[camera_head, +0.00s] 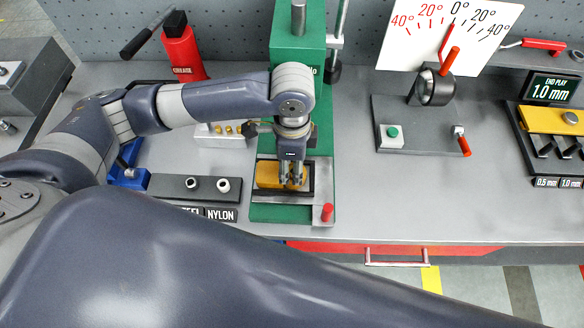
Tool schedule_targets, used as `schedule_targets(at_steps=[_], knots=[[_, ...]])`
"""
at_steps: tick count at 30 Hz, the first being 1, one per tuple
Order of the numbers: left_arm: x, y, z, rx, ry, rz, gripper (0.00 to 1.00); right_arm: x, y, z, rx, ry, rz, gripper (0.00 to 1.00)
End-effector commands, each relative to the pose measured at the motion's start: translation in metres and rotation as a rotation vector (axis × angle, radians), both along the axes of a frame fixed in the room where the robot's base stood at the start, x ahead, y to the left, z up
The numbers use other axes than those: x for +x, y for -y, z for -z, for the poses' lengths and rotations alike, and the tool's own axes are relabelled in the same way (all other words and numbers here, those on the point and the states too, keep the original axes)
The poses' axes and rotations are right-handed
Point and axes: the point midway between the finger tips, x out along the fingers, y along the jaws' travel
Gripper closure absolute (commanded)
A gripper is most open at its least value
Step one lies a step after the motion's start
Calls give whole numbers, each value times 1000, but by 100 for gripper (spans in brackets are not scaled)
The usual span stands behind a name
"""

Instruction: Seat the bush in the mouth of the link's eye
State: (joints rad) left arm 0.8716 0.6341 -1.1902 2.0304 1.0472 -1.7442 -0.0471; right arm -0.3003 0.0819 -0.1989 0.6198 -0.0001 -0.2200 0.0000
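A yellow link (266,175) lies in a dark fixture on the bed of the green press (259,212). My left gripper (291,183) points down right over the link, and its fingertips hide the link's eye. I cannot tell whether a bush is between the fingers. Two small bushes, one on the left (190,183) and one on the right (223,185), sit on a black rack (165,188) labelled NYLON on its right side; the other label is partly hidden. My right gripper is not in view.
A red bottle (182,55) marked GREASE stands behind my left arm. A red-tipped peg (327,212) is at the press's front right. A gauge stand (420,135) with an angle card is to the right. Bench space between press and stand is clear.

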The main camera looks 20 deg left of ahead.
Motion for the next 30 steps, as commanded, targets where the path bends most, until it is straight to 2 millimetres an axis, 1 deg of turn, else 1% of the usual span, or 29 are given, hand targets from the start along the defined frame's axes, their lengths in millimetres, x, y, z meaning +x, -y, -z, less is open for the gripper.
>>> schedule_targets(at_steps=[3, 9, 12, 15, 20, 30], knots=[[2, 1, -28, -4, 8, 3, 57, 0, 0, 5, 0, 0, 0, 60], [2, 2, -73, -5, 9, 4, 57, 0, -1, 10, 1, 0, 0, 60], [2, 1, -90, -3, 8, 2, 57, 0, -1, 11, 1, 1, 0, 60], [2, 1, -103, -3, 7, 2, 57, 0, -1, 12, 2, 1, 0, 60], [1, 1, -111, -3, 5, 2, 57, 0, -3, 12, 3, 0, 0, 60], [1, 1, -112, -3, 5, 1, 57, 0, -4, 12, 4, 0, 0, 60]])
